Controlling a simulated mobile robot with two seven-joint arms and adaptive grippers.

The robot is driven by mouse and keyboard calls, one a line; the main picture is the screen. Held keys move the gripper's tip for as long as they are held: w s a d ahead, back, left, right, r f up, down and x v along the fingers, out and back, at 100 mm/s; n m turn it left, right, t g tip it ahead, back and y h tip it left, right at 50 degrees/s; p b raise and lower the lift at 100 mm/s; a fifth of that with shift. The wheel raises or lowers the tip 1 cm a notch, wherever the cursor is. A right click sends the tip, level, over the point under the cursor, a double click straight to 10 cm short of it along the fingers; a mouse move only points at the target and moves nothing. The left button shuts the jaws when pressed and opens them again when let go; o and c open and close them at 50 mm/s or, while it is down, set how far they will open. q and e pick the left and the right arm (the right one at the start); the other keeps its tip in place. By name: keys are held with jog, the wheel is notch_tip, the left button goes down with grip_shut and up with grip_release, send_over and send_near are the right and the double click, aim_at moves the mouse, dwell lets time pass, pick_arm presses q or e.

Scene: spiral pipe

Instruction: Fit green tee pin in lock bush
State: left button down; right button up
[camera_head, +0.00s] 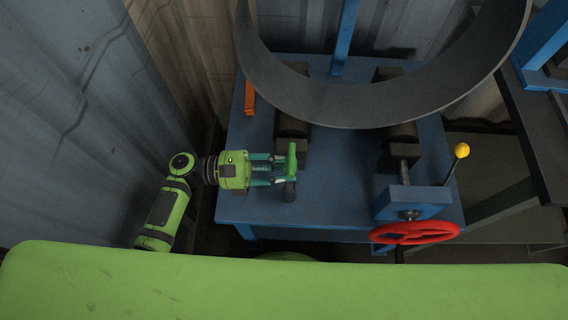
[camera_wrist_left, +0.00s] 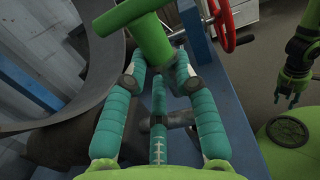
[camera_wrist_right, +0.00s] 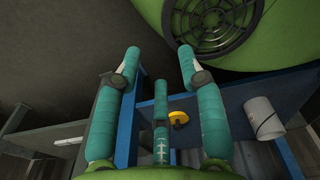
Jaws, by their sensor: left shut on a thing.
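My left gripper (camera_head: 284,172) is shut on the green tee pin (camera_head: 292,156), above the front left of the blue table. A dark grey short cylinder (camera_head: 289,191), which may be the lock bush, shows just below the pin in the head view. A grey cylinder (camera_wrist_left: 182,138) also shows behind the fingers in the left wrist view. I cannot tell whether pin and cylinder touch. My right gripper (camera_wrist_right: 160,55) is open and empty; it also shows in the left wrist view (camera_wrist_left: 289,98).
The blue table (camera_head: 335,190) carries dark rollers under a large curved grey metal strip (camera_head: 350,110). A red handwheel (camera_head: 413,232) and a yellow-knobbed lever (camera_head: 461,151) stand at its right. An orange piece (camera_head: 250,98) is at the left. The table's middle front is clear.

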pick_arm(q)
notch_tip(320, 180, down, 4)
jog(key=shift+r+b, duration=0.2)
jog(key=shift+b, duration=1.05)
jog(key=shift+f+b, duration=0.65)
jog(key=shift+f, duration=0.2)
pick_arm(e)
jog(key=f, duration=0.2)
jog(key=w+a+f, duration=0.1)
jog(key=f, duration=0.1)
jog(key=shift+f, duration=0.1)
pick_arm(q)
jog(key=shift+f, duration=0.1)
pick_arm(e)
jog(key=shift+d, duration=0.2)
pick_arm(q)
jog(key=shift+f+b, duration=1.05)
jog(key=shift+f, duration=0.25)
pick_arm(e)
jog(key=shift+w+a+f, duration=0.15)
jog(key=shift+a+f, duration=0.05)
jog(key=shift+f, duration=0.8)
